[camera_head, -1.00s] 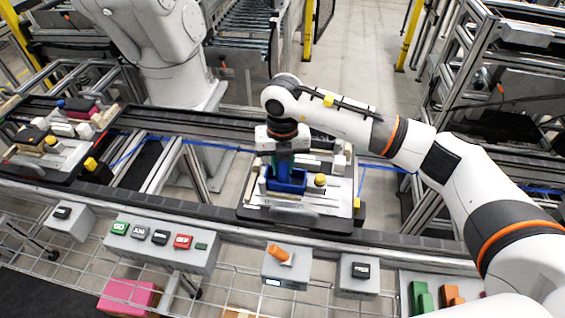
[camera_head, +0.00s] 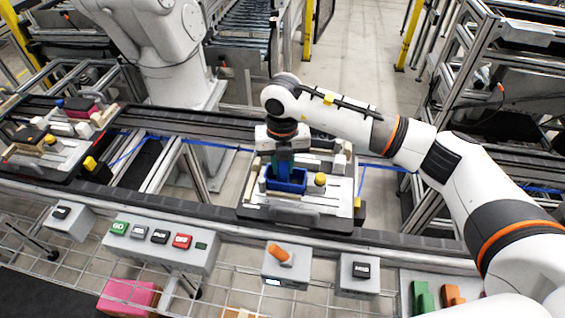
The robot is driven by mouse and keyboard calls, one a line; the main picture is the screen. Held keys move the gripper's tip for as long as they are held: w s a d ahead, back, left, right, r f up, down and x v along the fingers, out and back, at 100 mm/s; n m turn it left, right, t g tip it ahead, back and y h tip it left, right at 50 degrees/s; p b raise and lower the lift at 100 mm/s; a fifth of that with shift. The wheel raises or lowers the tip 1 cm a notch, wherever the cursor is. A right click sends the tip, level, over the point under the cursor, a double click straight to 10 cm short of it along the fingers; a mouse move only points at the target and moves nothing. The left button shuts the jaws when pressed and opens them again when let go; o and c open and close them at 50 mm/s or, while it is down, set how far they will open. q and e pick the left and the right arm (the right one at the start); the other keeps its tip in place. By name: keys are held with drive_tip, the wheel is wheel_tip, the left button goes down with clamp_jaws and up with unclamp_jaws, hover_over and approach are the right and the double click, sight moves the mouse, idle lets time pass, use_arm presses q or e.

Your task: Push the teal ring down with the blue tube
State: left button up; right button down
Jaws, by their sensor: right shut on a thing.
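My right gripper (camera_head: 283,147) points straight down over the pallet fixture (camera_head: 330,213) on the conveyor. It is shut on the blue tube (camera_head: 284,161), which stands upright below it. The tube's lower end goes down at a blue block-like holder (camera_head: 287,183) on the fixture. A sliver of teal (camera_head: 271,171) shows at the left of the tube, likely part of the teal ring; most of it is hidden, and I cannot tell how deep it sits. My left gripper is not in view.
A yellow knob (camera_head: 320,179) stands just right of the blue holder, close to the gripper. A second loaded pallet (camera_head: 60,165) sits at the left. A button box (camera_head: 160,246) and an orange-lever box (camera_head: 287,265) line the front.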

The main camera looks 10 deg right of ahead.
drive_tip(key=shift+r+p, duration=2.1)
drive_tip(key=shift+r, duration=1.95)
drive_tip(key=shift+f, duration=0.1)
